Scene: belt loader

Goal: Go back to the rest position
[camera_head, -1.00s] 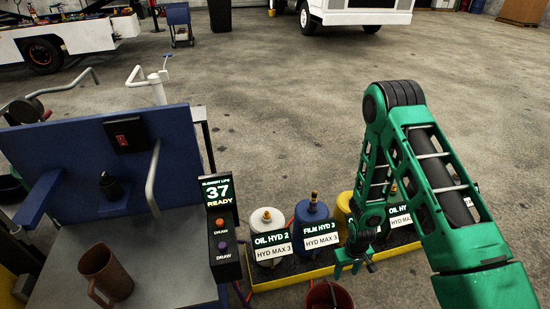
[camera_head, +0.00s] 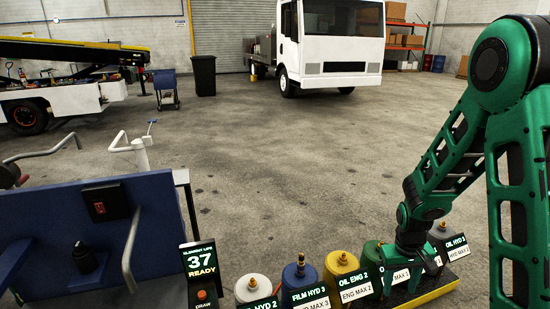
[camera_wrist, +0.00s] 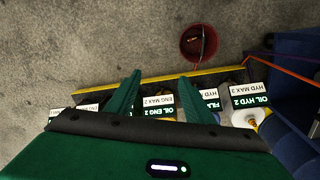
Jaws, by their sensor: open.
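My gripper (camera_wrist: 153,95) is open in the wrist view, its two green fingers apart with nothing between them. It hangs above the row of labelled containers, over the yellow edge of their tray. In the head view my green arm reaches down at the right, and its wrist covers part of the containers there.
A white container (camera_head: 253,289), a blue one (camera_head: 300,275) and a yellow one (camera_head: 342,264) stand in the yellow-edged tray (camera_head: 437,292). A red bucket (camera_wrist: 199,43) sits beside it. A blue panel bench (camera_head: 60,235) is at left. Open floor lies beyond, before a white truck (camera_head: 335,45).

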